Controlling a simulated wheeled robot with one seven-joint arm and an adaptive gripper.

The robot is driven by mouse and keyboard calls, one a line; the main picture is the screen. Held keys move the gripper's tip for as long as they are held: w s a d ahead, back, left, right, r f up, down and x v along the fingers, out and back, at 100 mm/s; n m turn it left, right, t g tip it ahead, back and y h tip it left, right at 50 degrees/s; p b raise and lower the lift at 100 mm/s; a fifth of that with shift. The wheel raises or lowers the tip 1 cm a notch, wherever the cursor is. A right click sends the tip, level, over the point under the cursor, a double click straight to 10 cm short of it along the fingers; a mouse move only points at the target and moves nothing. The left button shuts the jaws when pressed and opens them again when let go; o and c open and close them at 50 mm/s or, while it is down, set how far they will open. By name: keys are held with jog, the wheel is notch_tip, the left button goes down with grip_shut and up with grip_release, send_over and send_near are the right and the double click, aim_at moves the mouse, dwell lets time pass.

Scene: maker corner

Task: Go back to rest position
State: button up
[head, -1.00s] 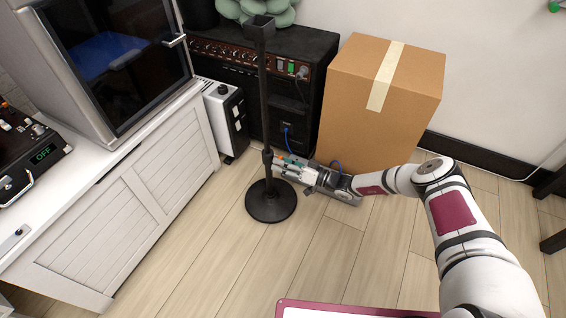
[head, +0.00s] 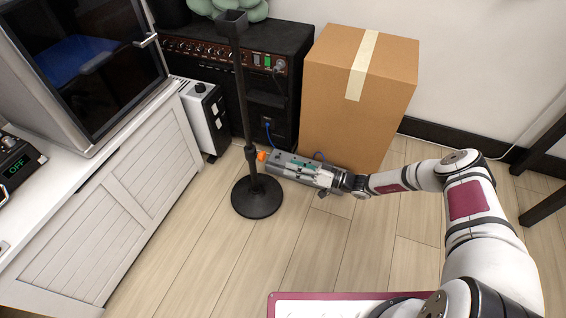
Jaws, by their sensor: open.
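My gripper (head: 304,173) is low near the floor, at the end of my arm reaching in from the right. It is open, and no held object shows in it. It is over or just in front of a grey strip-like device (head: 275,168) with an orange end, which lies on the floor between the black stand and the cardboard box. My gripper hides part of this device. I cannot tell whether they touch. The fingertips are small and hard to make out.
A black pole stand (head: 257,199) rises just left of my gripper. A tall cardboard box (head: 345,105) is behind it, beside a black amplifier (head: 290,50) with a blue cable. A white heater (head: 205,118) and cabinet (head: 130,205) stand left.

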jog(key=shift+s+d, duration=0.2)
jog(key=shift+d, duration=0.3)
